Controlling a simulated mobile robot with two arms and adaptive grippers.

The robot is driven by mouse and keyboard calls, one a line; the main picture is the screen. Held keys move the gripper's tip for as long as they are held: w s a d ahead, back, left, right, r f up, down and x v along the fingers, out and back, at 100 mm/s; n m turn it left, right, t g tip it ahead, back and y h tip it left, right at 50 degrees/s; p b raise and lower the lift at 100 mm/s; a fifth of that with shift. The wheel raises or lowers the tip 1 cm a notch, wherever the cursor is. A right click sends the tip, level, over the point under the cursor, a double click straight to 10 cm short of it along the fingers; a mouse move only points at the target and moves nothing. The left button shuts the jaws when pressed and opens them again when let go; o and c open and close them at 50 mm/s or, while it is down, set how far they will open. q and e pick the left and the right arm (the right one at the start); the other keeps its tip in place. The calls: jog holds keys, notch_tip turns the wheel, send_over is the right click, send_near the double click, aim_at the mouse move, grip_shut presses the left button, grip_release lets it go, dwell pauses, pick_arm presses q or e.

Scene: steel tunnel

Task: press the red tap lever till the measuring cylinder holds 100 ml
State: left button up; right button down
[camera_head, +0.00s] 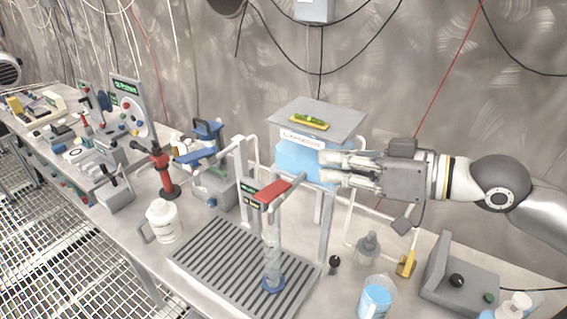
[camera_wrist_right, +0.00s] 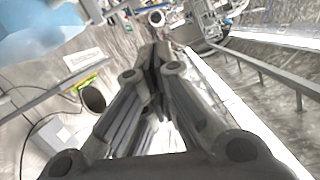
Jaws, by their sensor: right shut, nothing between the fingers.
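The red tap lever (camera_head: 280,192) sticks out to the right of a small display (camera_head: 251,193) on a grey post. The clear measuring cylinder (camera_head: 272,255) stands upright on its blue foot on a slatted grey drip tray (camera_head: 215,262), below the tap. Its liquid level is too small to read. My right gripper (camera_head: 326,170) comes in from the right and is shut and empty. It is above and to the right of the lever, in front of the blue water tank (camera_head: 292,158), and looks apart from the lever. The shut fingers also show in the right wrist view (camera_wrist_right: 158,65).
A grey stand (camera_head: 345,118) rises behind the lever. A white jug (camera_head: 163,222) stands left of the tray. A beaker of blue liquid (camera_head: 375,299), a glass bottle (camera_head: 367,248) and a grey control box (camera_head: 462,280) stand at the right. Bench instruments crowd the left.

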jog(key=p, duration=0.4)
send_over(274, 191)
jog(key=d, duration=0.1)
jog(key=f, duration=0.3)
jog(key=s+f, duration=0.1)
jog(key=f+p, duration=0.1)
jog(key=f, duration=0.1)
jog(key=shift+s+a, duration=0.1)
jog(key=shift+s, duration=0.15)
